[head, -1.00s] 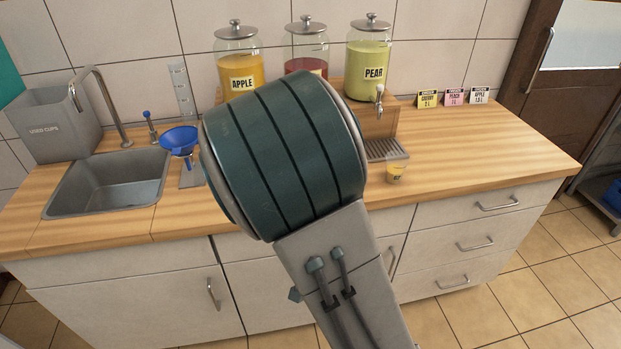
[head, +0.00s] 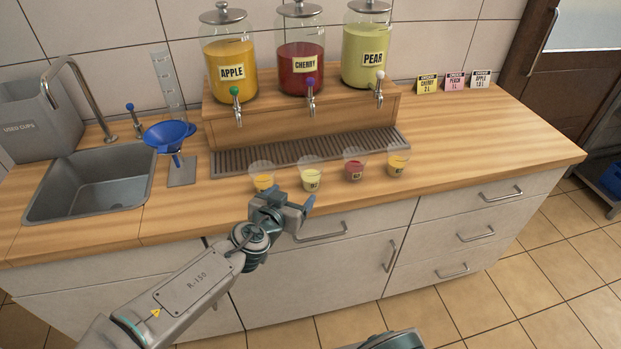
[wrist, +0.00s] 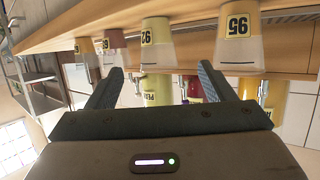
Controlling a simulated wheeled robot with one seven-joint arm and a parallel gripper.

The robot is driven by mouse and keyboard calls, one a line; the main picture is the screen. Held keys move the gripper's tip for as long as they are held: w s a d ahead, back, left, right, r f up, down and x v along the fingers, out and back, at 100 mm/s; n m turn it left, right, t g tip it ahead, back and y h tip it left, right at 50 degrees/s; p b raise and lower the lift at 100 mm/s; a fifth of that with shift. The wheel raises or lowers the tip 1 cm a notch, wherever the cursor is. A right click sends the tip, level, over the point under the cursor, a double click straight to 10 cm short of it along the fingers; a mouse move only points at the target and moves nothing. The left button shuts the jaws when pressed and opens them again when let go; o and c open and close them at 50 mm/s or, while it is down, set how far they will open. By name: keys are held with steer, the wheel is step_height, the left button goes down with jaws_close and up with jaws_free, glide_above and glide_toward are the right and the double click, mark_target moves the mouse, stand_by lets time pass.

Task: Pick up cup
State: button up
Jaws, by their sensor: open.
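Several small clear cups stand in a row near the counter's front edge: one with orange-yellow drink (head: 263,181) at the left, one pale yellow (head: 311,179), one red (head: 354,169) and another orange-yellow (head: 397,162) at the right. My gripper (head: 283,200) is open and empty, just in front of the left two cups. The wrist view is upside down; there my open gripper (wrist: 160,70) has the left orange-yellow cup (wrist: 240,45) to the right and the pale yellow cup (wrist: 157,45) between and beyond the fingers. The cups' labels are partly unreadable.
A blue funnel (head: 170,134), a sink (head: 90,185) and a used-cups bin (head: 40,125) are at left.

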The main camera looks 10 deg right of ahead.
mark_target(307, 182)
steer(key=x, duration=0.8)
steer(key=shift+s+d+p, duration=0.1)
steer(key=shift+p, duration=0.25)
steer(key=p+x, duration=0.1)
steer(key=x, duration=0.3)
steer(key=shift+d, duration=0.25)
steer(key=shift+w+d+f+p, duration=0.25)
steer(key=shift+w+f+p, duration=0.05)
steer(key=shift+w+f, duration=0.05)
steer(key=c, duration=1.1)
